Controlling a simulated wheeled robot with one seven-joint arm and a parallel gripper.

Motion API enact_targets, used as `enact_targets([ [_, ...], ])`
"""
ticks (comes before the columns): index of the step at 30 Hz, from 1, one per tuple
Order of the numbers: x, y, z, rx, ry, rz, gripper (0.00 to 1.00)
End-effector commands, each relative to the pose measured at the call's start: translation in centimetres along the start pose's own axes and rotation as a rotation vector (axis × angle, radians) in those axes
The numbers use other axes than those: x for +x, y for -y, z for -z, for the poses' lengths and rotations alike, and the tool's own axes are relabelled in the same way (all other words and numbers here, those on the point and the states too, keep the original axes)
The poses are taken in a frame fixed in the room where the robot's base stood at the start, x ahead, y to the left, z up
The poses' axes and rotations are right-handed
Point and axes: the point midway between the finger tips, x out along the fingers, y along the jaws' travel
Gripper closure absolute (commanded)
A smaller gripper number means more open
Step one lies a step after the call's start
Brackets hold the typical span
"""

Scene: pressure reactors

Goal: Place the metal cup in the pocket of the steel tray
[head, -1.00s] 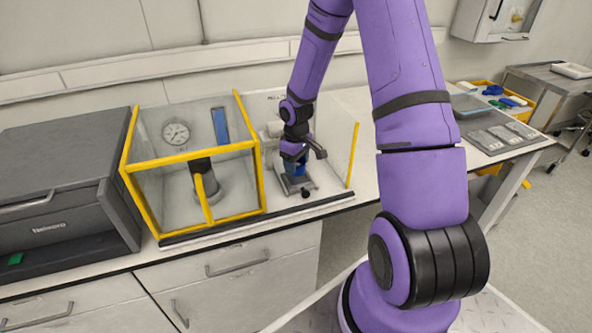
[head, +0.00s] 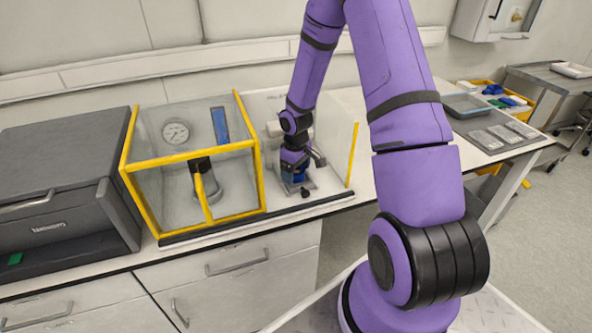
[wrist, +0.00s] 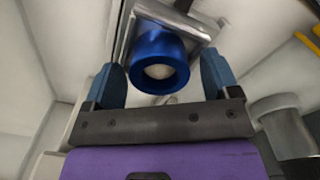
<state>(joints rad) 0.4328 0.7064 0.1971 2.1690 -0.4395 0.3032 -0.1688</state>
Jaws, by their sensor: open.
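A round blue piece (wrist: 158,60) with a pale, rounded inside sits on a grey metal stand (wrist: 178,22) in the wrist view. I cannot tell whether this is the metal cup or a holder around it. My gripper (wrist: 160,85) is open, with one blue finger on each side of the blue piece and no clear contact. In the head view my gripper (head: 295,172) is low over the stand, partly hiding it. A grey tray with several lighter rectangular pockets (head: 507,144) lies on the bench at the right.
A yellow-framed clear enclosure (head: 190,150) with a gauge stands directly left of my gripper. A clear panel with a yellow edge (head: 352,155) stands on its right. A dark grey machine (head: 60,180) is at far left. A shallow clear-grey container (head: 466,106) stands behind the tray.

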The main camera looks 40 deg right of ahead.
Motion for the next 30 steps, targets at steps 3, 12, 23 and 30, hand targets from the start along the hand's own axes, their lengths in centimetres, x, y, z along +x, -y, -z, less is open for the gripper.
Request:
enact_targets([
  [3,-0.9,-0.1,0.0,0.002,-0.002,-0.001,0.18],
  [12,-6.2,-0.1,0.0,0.001,-0.003,-0.003,0.18],
  [23,-11.5,-0.1,0.0,0.001,-0.002,-0.002,0.18],
  [30,-13.8,0.5,-0.2,0.006,-0.006,-0.022,0.18],
])
